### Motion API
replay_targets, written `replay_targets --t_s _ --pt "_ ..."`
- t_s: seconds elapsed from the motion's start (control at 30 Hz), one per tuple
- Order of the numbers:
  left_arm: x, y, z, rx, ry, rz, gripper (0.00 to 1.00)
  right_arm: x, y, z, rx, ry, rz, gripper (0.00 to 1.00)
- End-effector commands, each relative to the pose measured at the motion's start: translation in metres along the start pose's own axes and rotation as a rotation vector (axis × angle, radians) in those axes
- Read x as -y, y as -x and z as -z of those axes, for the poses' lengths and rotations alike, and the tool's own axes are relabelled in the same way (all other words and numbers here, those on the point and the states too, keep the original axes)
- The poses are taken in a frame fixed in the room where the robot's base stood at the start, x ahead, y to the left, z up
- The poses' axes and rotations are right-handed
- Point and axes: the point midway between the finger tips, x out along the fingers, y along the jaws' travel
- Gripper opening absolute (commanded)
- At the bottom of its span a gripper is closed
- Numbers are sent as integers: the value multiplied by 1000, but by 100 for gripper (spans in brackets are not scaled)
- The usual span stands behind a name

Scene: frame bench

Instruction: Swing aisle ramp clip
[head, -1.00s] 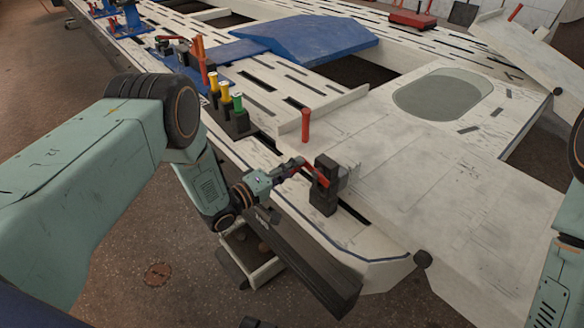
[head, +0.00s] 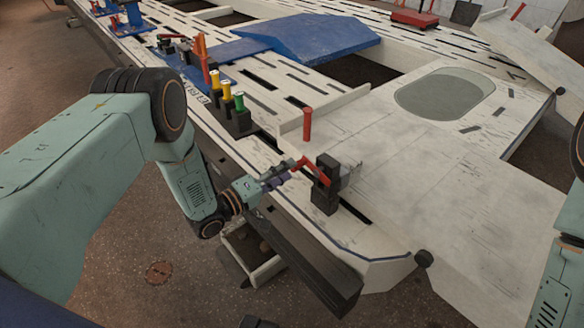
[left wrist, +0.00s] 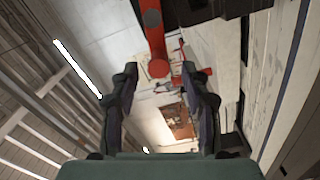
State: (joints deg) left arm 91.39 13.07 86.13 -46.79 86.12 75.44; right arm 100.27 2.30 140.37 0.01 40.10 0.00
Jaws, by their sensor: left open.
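A black clip block (head: 326,194) stands upright on the white frame near its front edge. Its red lever (head: 316,170) sticks out to the left at an angle. My left gripper (head: 284,172) is at the free end of the lever, on its left side. In the left wrist view the gripper (left wrist: 165,85) has its two dark fingers apart with nothing held between them. The red lever (left wrist: 154,38) ends in a round tip just beyond the fingertips there. I cannot tell whether a finger touches it. My right gripper is not in view.
A red upright peg (head: 307,124) stands on the ramp behind the block. Yellow and green pegs in black holders (head: 237,118) stand to the left. A dark beam (head: 305,265) runs along the front, with a small open box (head: 262,262) below it.

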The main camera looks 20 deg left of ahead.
Motion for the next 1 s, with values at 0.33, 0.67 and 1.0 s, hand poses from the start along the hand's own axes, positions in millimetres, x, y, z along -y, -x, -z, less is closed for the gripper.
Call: replay_targets --t_s 0.33,0.67,1.0 --pt "0 68 1 -5 2 2 47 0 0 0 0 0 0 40" --pt "0 88 0 -1 0 1 47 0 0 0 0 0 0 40" --pt "0 88 0 0 0 0 47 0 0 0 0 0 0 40"
